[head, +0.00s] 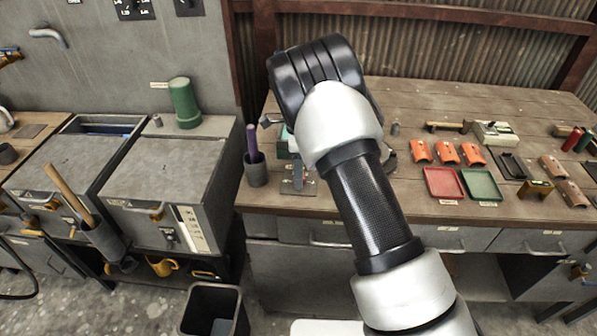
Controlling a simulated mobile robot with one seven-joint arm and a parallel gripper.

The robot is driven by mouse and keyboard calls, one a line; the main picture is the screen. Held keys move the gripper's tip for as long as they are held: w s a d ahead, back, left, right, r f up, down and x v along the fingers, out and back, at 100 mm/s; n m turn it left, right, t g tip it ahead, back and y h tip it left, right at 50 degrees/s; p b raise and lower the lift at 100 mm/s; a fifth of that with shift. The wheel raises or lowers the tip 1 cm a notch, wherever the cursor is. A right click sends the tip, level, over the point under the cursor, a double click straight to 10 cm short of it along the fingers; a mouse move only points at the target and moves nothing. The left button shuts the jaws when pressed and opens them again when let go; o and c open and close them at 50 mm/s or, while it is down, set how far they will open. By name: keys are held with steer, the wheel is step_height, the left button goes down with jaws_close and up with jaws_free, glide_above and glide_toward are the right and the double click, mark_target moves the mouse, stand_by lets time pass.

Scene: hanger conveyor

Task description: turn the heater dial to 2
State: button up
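A grey box-like unit (160,190) with a flat lid stands at the left of the head view. Its front carries a small dark knob (169,234) beside a white panel (196,230) with small dark marks. This looks like the heater dial, but its setting is too small to read. My arm (370,205) reaches up over the wooden bench, to the right of the unit and well apart from the knob.
A green cylinder (184,103) stands behind the unit. A dark bin (213,312) stands on the floor before it. The wooden bench (440,110) holds orange pieces (446,152), a red tray (443,199) and a green tray (497,199). A wooden handle (68,193) sticks up at left.

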step_height(320, 180, up, 17)
steer(key=shift+w+r, duration=0.15)
steer(key=shift+w, duration=0.3)
stand_by(0.4)
steer(key=s+d+r+n+t+y+p, duration=0.25)
steer(key=s+d+r+n, duration=0.45)
steer(key=s+d+r, duration=0.55)
steer(key=s+d+n+t+h, duration=0.1)
steer(key=s+n, duration=0.4)
steer(key=s, duration=0.5)
steer(key=s+d+r+n+t+h, duration=0.1)
steer(key=s+n, duration=0.4)
steer(key=s, duration=0.5)
steer(key=d+t, duration=0.1)
steer(key=d, duration=0.1)
steer(key=shift+s+d+r+n+t, duration=0.15)
steer(key=shift+s+d+n+t, duration=0.15)
steer(key=shift+d+t, duration=0.05)
